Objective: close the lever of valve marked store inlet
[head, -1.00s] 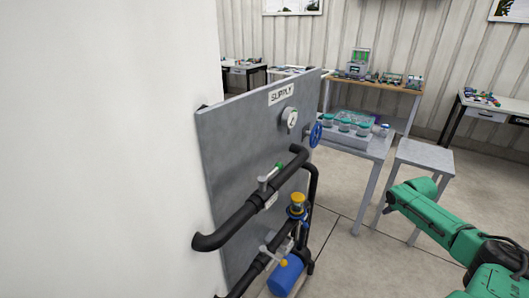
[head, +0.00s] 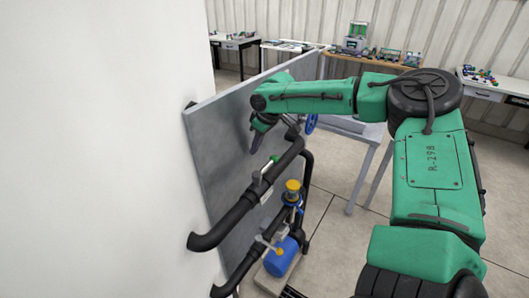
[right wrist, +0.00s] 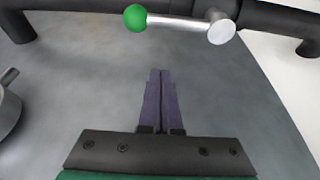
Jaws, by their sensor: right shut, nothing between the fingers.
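A valve lever with a green ball knob (head: 274,159) sits on the upper black pipe (head: 240,210) of the grey panel. In the right wrist view the green knob (right wrist: 135,17) and its silver lever (right wrist: 178,22) run along the pipe to a round hub (right wrist: 221,28). A second lever with a yellowish knob (head: 280,251) sits on the lower pipe. No store inlet label is readable. My right gripper (head: 255,150) is in front of the panel, above the upper pipe. Its fingers (right wrist: 161,72) are shut and empty, apart from the lever. My left gripper is not in view.
The grey panel (head: 222,140) stands beside a white wall. A blue handwheel (head: 311,123) is behind my right arm, and a yellow-topped fitting (head: 293,186) and blue pump (head: 281,257) are below. A round gauge (right wrist: 8,105) shows at the wrist view's left edge.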

